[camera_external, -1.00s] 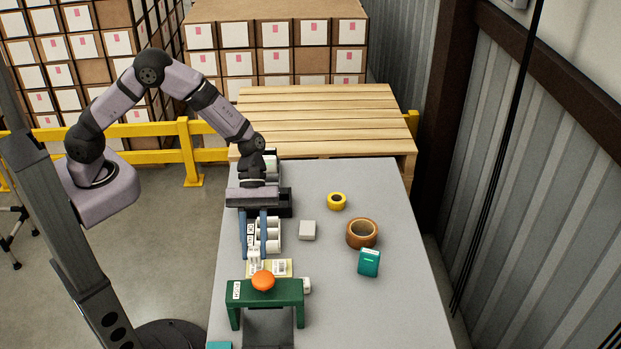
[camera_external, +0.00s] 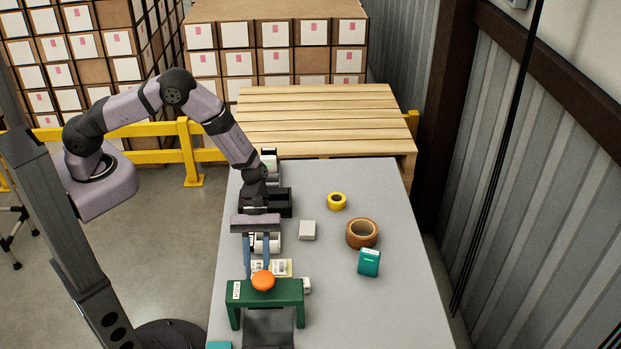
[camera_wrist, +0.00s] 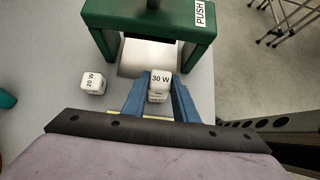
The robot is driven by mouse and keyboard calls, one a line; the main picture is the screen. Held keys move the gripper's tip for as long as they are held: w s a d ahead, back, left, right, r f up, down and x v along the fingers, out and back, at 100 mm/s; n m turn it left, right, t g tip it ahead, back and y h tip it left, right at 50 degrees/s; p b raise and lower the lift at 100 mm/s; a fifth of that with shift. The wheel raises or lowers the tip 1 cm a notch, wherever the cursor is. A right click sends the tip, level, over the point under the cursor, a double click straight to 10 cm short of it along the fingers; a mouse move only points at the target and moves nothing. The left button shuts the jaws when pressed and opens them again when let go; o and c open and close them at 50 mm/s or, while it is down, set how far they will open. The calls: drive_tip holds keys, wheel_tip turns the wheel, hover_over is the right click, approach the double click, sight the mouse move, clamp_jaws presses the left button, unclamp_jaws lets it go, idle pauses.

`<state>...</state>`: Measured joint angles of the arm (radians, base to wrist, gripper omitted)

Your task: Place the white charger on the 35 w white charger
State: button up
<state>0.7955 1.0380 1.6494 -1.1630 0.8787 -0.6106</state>
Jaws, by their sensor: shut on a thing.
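In the wrist view a white charger labelled 30 W (camera_wrist: 160,78) sits between the blue fingers of my gripper (camera_wrist: 159,88), which is shut on it. More white shows just below it, but I cannot tell whether it is a separate charger. A white charger labelled 20 W (camera_wrist: 92,82) stands on the table to the left. It also shows at the right of the green stand in the external view (camera_external: 307,286). In the external view my gripper (camera_external: 260,268) points down behind the stand, and the held charger is mostly hidden. No 35 W label is readable.
A green stand with a PUSH label (camera_external: 283,291) and an orange button (camera_external: 263,280) is close to the fingers. Yellowish labelled cartons (camera_external: 281,267) lie beside them. A grey box (camera_external: 307,230), brown tape (camera_external: 362,233), yellow tape (camera_external: 337,201) and teal box (camera_external: 369,262) stand right.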

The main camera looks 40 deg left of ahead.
drive_tip(key=shift+f, duration=0.25)
drive_tip(key=o, duration=1.1)
drive_tip(key=shift+r, duration=0.15)
drive_tip(key=shift+b+v, duration=1.3)
drive_tip(key=shift+v, duration=4.7)
